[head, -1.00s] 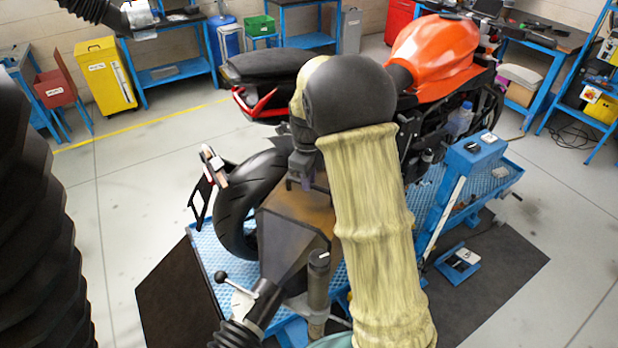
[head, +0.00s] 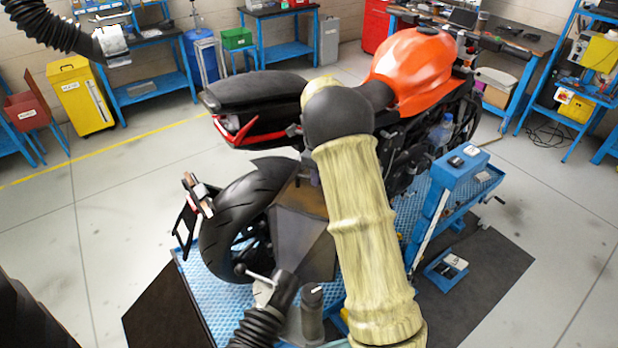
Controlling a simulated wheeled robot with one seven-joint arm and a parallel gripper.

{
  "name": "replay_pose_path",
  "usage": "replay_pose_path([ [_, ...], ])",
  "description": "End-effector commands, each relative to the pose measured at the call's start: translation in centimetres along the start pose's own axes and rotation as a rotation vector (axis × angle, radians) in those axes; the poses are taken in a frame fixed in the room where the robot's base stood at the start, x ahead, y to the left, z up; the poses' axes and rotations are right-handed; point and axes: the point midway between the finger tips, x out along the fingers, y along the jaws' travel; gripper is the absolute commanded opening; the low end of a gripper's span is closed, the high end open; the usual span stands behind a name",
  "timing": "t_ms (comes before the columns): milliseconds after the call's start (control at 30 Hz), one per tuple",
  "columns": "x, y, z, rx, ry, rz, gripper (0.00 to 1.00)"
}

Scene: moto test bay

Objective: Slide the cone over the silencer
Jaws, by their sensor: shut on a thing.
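The cone (head: 308,238) is a dark, brownish-grey, flat-sided hood that narrows towards the near side, where it joins a black corrugated hose. It is beside the right of the rear tyre, over the blue lift. My gripper (head: 309,176) is at the cone's far, wide end and shut on it; the fingers are mostly hidden by my wrist. The silencer cannot be made out; the cone and my arm cover that side of the motorcycle (head: 413,72). Whether the cone is around it or short of it cannot be told.
A lever clamp (head: 264,284) sits by the cone's narrow end. A grey post with a black top (head: 312,312) stands close right of the hose. The rear tyre (head: 230,235) and plate holder (head: 190,215) are left. A blue control box (head: 462,165) is right.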

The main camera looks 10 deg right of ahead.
Motion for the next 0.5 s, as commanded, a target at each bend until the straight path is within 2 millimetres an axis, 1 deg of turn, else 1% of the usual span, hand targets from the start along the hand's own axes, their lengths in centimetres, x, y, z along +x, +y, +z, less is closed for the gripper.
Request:
replay_pose_path([
  [33, -0.35, -0.95, 0.05, 0.001, -0.01, -0.027, 0.0],
  [300, -0.42, -0.83, 0.39, -0.006, -0.011, -0.031, 0.0],
  [333, -0.43, -0.77, 0.47, -0.008, -0.011, -0.031, 0.2],
  [400, -0.41, -0.65, 0.59, -0.01, -0.01, -0.029, 0.34],
  [433, -0.38, -0.61, 0.6, -0.01, -0.01, -0.028, 0.36],
  [500, -0.3, -0.57, 0.54, -0.009, -0.009, -0.026, 0.36],
])
